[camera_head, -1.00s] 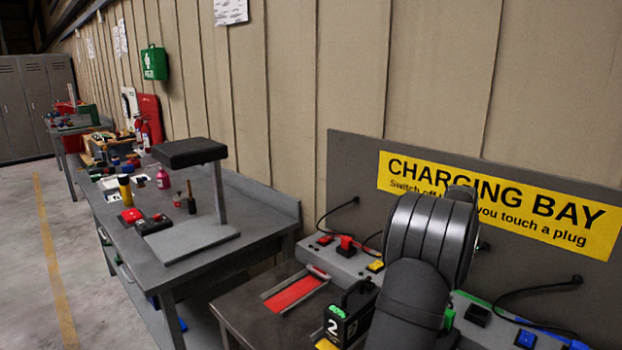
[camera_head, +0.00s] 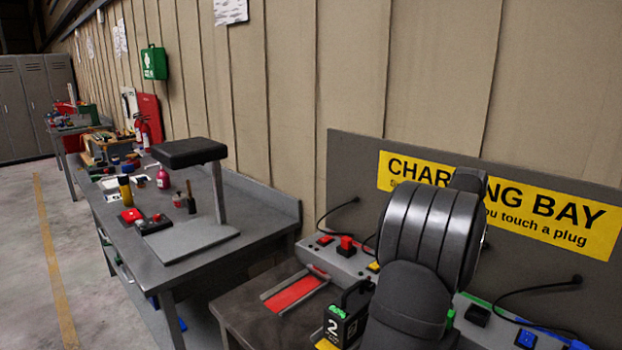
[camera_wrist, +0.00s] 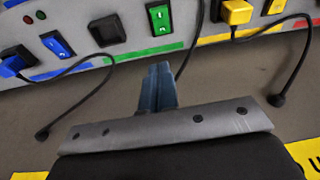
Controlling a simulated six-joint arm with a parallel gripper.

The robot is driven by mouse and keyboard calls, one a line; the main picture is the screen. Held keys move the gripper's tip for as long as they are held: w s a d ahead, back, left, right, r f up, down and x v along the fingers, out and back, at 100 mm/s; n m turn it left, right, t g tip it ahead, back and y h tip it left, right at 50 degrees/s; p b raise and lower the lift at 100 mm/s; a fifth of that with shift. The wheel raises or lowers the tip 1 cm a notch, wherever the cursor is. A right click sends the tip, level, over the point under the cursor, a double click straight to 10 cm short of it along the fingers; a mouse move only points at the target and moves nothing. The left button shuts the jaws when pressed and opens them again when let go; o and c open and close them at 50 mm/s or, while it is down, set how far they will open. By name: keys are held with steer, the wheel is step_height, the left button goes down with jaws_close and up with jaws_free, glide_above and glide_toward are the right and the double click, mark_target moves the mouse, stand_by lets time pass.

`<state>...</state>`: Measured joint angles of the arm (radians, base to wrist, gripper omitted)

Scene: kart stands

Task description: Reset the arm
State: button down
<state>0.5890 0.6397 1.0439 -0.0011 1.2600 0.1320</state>
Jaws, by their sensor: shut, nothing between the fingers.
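My gripper (camera_wrist: 160,75) shows in the wrist view as two blue-grey fingers pressed together, with nothing between them. It is in front of the grey charging panel (camera_wrist: 128,55), which carries coloured switches and plugs, and appears apart from it. In the head view my dark arm stands in front of the yellow charging bay sign (camera_head: 560,225) and hides part of it. The fingers are out of sight in the head view.
A black battery marked 2 (camera_head: 345,318) stands close left of my arm. A red-floored slot (camera_head: 293,295) lies on the bench beside it. A grey workbench (camera_head: 150,265) with a lamp-like stand (camera_head: 218,190) is at left. Cables (camera_head: 530,290) hang by the panel.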

steer(key=s+a+r+n+t, duration=0.1)
steer(key=s+a+r, duration=0.1)
steer(key=s+r, duration=0.4)
steer(key=shift+r+n+t, duration=0.3)
steer(key=shift+r, duration=0.55)
steer(key=c, duration=2.1)
jaws_free()
